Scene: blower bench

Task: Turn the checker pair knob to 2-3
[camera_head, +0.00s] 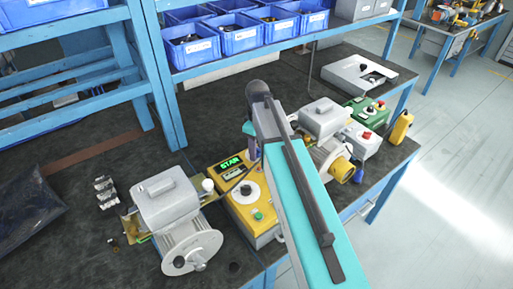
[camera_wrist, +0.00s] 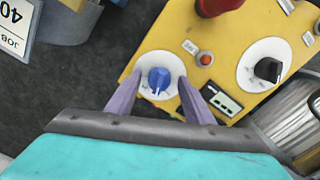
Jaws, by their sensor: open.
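The checker is a yellow box (camera_head: 241,208) on the bench, partly hidden by my arm in the head view. In the wrist view its yellow panel (camera_wrist: 225,52) carries a blue knob (camera_wrist: 158,80) on a white dial and a black knob (camera_wrist: 268,70) on a larger white dial. The dial marks are too small to read, so I cannot tell the blue knob's setting. My gripper (camera_wrist: 159,77) is open, its two purple fingers on either side of the blue knob. Whether they touch it I cannot tell. A small display (camera_wrist: 222,98) sits right of the fingers.
A grey motor with a round flange (camera_head: 190,245) stands left of the checker, another machine (camera_head: 325,120) to its right. A green box (camera_head: 365,108) is further back. Blue bins (camera_head: 235,40) fill the shelf behind. A red button (camera_wrist: 213,5) rises from the panel.

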